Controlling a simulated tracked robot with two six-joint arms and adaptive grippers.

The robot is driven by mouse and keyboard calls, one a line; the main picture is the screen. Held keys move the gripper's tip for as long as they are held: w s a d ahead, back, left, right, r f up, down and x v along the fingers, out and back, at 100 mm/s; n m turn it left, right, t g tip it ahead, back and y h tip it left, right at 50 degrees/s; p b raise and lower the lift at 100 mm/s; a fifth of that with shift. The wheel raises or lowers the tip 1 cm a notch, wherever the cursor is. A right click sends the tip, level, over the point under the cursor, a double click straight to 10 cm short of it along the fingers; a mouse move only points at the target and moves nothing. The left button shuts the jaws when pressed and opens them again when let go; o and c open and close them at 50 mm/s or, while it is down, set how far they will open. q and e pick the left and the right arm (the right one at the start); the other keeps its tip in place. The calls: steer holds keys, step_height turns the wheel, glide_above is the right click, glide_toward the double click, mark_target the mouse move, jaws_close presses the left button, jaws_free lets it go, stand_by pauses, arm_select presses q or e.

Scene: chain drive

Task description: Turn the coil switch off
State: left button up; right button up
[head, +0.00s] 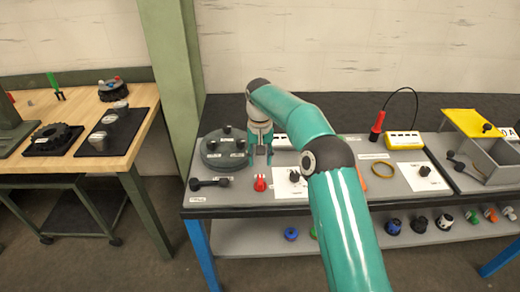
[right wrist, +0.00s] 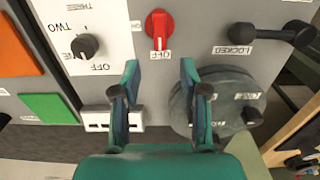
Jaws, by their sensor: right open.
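A red rotary switch (right wrist: 159,27) shows at the top of the right wrist view, its ridge upright in the picture; the small label below it appears to read OFF. It also shows on the bench in the head view (head: 260,184). A black knob (right wrist: 85,46) sits on a white plate marked TWO and OFF. I cannot tell which is the coil switch. My right gripper (right wrist: 159,72) is open and empty; in the head view (head: 262,152) it hangs over the bench, behind the red switch. My left gripper is not in view.
A round grey unit with black knobs (head: 224,148) stands left of my right gripper. A black lever (right wrist: 278,33) labelled LOCKED is near the red switch. A white socket strip (right wrist: 112,118) lies near the fingers. A yellow meter (head: 402,143) and grey bin (head: 497,160) are farther right.

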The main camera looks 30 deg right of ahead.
mark_target(260, 176)
steer(key=shift+r, duration=2)
